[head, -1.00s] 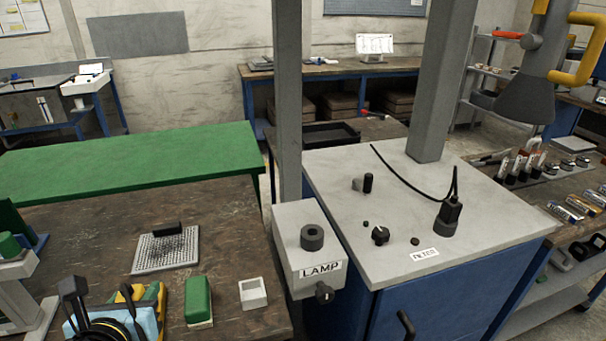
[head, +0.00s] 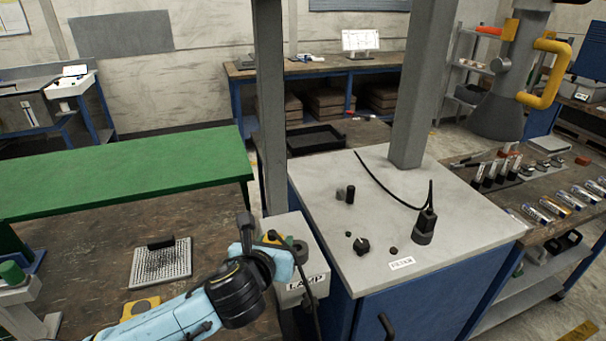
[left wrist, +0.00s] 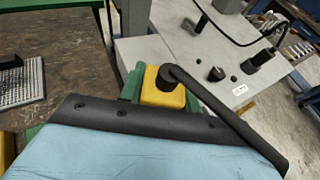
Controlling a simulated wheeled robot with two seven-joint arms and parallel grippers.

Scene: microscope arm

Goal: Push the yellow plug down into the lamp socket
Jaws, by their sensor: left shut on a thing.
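The yellow plug (left wrist: 163,92) shows in the left wrist view between two green finger parts, with a black round top and a thick black cable running down to the right. My left gripper (left wrist: 160,95) is shut on it. In the head view the left gripper (head: 280,240) is at the grey lamp box (head: 307,290), and a bit of yellow shows there. A dark part of the lamp socket (head: 300,248) shows beside the fingers; the rest is hidden. I cannot tell whether the plug touches the socket. My right gripper is not in view.
A grey-topped cabinet (head: 460,257) with knobs and a black plug on a cable stands right of the lamp box. A grey post (head: 270,120) rises behind the box. A perforated mat (head: 160,263) lies on the brown bench at left.

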